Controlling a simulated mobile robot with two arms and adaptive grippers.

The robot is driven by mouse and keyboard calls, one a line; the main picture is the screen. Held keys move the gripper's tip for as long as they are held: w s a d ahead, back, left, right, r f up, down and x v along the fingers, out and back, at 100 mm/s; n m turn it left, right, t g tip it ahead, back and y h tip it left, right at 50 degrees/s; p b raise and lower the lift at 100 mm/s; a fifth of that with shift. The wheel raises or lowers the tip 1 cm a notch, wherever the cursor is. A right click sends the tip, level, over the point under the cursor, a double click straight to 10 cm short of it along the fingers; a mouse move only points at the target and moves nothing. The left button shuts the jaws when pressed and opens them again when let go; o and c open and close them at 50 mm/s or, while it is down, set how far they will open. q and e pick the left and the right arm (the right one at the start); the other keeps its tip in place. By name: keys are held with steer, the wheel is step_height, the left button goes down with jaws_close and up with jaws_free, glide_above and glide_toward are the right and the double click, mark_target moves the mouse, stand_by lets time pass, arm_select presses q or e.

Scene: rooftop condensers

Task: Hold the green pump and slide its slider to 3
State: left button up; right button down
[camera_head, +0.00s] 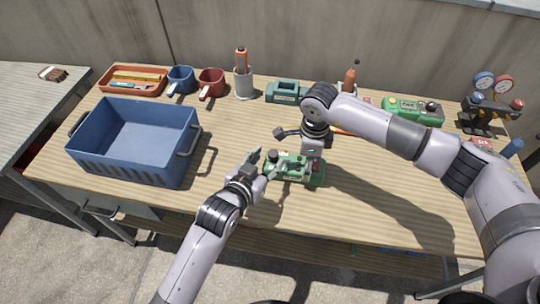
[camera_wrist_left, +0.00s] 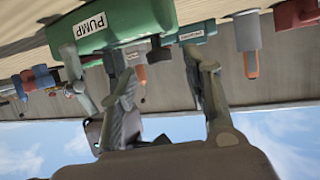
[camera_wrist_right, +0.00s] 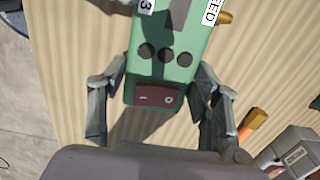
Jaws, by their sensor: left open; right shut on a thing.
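The green pump (camera_head: 312,179) lies on the wooden table, near the middle front. In the left wrist view its side (camera_wrist_left: 135,22) bears a PUMP label. In the right wrist view its top (camera_wrist_right: 170,28) shows a "3", part of a FEED label, several dark round spots and a dark red switch. My right gripper (camera_wrist_right: 160,82) is shut on the pump, one finger along each side. My left gripper (camera_head: 258,162) is open at the pump's left end. A dark knob (camera_wrist_left: 158,50) shows between its fingers; contact cannot be told. The slider's setting is not readable.
A blue crate (camera_head: 135,169) stands at left. Another green device (camera_head: 412,110) and a gauge set (camera_head: 490,105) stand at right. The front strip is clear.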

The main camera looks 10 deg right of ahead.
mark_target(273, 156)
arm_select(q)
steer(key=shift+x, duration=1.4)
jaws_close()
